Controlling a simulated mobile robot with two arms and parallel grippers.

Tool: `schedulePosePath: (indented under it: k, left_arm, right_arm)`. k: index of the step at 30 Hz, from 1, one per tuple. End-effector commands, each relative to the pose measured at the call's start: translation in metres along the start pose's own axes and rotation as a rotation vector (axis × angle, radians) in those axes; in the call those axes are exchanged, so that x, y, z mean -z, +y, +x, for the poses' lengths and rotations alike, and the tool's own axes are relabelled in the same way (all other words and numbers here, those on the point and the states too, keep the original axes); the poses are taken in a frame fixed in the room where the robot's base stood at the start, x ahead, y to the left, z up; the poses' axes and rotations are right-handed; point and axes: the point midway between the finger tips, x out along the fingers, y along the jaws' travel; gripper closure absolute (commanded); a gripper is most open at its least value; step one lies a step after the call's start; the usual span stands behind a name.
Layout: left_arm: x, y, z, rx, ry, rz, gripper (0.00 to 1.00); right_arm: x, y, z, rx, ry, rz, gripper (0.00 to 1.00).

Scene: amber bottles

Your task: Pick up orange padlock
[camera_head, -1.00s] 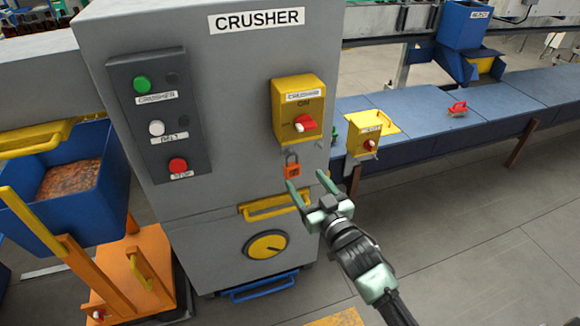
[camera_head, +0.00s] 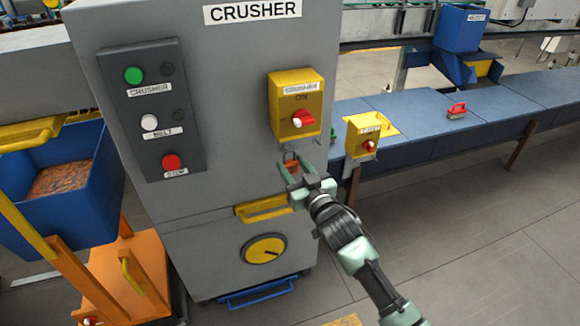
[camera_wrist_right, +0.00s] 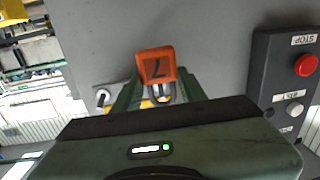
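The orange padlock (camera_head: 291,166) hangs by its grey shackle on the front of the grey crusher cabinet, below the yellow CRUSHER switch box. My right gripper (camera_head: 293,170) has reached it, with its green fingers spread on either side and partly covering it. In the right wrist view the padlock (camera_wrist_right: 157,66) shows its orange face with a dark mark, between the fingertips (camera_wrist_right: 158,82). The fingers look open around it; I see no clear grip. My left gripper is in neither view.
The yellow switch box (camera_head: 296,104) with a red knob sits just above. A yellow handle (camera_head: 263,209) sticks out below left. A smaller yellow box (camera_head: 363,137) stands to the right by the blue conveyor (camera_head: 420,125). A button panel (camera_head: 152,112) is at left.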

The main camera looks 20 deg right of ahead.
Motion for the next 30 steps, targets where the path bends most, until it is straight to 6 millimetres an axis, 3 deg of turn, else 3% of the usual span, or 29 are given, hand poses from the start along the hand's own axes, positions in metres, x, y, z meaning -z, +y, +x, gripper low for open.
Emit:
schedulePosePath:
  k: [11, 18, 23, 30]
  left_arm:
    - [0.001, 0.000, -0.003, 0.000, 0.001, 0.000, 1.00]
    - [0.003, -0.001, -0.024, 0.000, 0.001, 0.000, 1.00]
    - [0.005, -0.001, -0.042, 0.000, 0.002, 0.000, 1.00]
    - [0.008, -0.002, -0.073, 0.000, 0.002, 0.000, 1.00]
  right_arm:
    - [0.003, 0.000, 0.000, 0.000, 0.000, 0.000, 1.00]
    - [0.023, 0.001, 0.000, -0.001, 0.001, 0.001, 1.00]
    - [0.019, 0.001, -0.037, -0.001, -0.006, 0.003, 1.00]
    - [0.019, 0.001, -0.109, -0.002, -0.006, 0.003, 1.00]
